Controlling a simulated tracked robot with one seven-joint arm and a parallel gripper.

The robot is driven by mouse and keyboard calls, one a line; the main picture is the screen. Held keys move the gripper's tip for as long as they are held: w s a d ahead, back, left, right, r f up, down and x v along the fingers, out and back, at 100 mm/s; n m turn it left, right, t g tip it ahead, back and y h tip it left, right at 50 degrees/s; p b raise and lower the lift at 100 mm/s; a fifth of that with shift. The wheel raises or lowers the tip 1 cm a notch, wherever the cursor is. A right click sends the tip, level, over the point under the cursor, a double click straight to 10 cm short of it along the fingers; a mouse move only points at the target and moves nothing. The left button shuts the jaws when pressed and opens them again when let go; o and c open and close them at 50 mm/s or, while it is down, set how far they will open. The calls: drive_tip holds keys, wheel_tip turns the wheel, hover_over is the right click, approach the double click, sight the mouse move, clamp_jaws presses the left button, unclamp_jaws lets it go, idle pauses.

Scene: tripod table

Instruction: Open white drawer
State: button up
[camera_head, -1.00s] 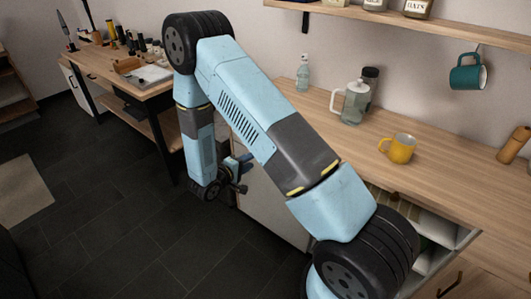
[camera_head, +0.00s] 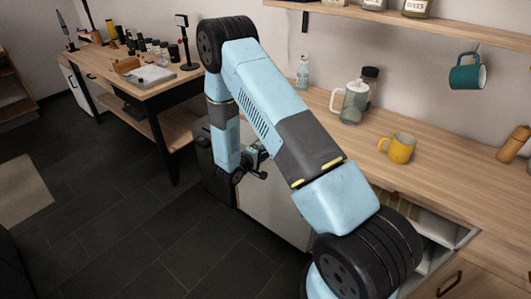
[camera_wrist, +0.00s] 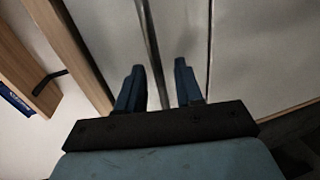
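A white front panel (camera_head: 275,205) shows below the wooden counter in the head view, partly hidden by my arm. The wrist view shows pale panels (camera_wrist: 252,60) close ahead, with a dark seam between two of them. A thin grey strip (camera_wrist: 150,50) runs along the panels and passes between my fingers in the picture; I cannot tell whether it is a handle or an edge. My gripper (camera_wrist: 160,72) has its two blue fingers apart with nothing held between them. In the head view my gripper (camera_head: 258,160) is near the panel's upper left. Contact cannot be told.
The counter (camera_head: 330,125) holds a glass jug (camera_head: 354,102), a yellow mug (camera_head: 399,148) and a bottle (camera_head: 303,72). A workbench (camera_head: 150,92) stands at the left. A wooden front with a black handle (camera_wrist: 48,80) shows in the wrist view. The dark floor (camera_head: 110,210) is clear.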

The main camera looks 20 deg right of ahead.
clamp_jaws()
drive_tip(key=shift+s+f, duration=0.1)
idle(1.2)
